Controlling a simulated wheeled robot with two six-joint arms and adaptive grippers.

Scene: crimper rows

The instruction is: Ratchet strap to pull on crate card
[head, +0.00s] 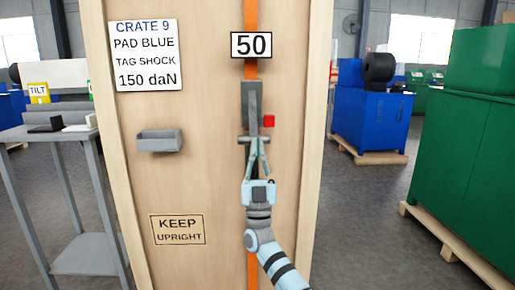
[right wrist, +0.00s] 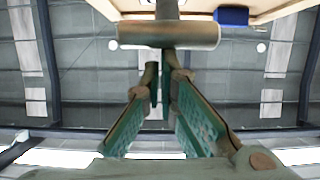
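A wooden crate (head: 210,200) fills the middle of the head view. Its card (head: 146,55) reads CRATE 9, PAD BLUE, TAG SHOCK, 150 daN. An orange strap (head: 251,15) runs up the crate. On it sits a grey ratchet (head: 251,92) with a grey handle, its crossbar (right wrist: 168,35) large in the right wrist view. A sign above the ratchet (head: 251,45) reads 50. My right gripper (head: 258,143) is at the handle's lower end, its fingertips close together at the crossbar. Whether they grip it is unclear. My left gripper is not in view.
An empty-looking grey holder (head: 160,141) and a KEEP UPRIGHT label (head: 177,229) are on the crate. A grey stand (head: 85,255) with a yellow TILT tag (head: 38,92) is at left.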

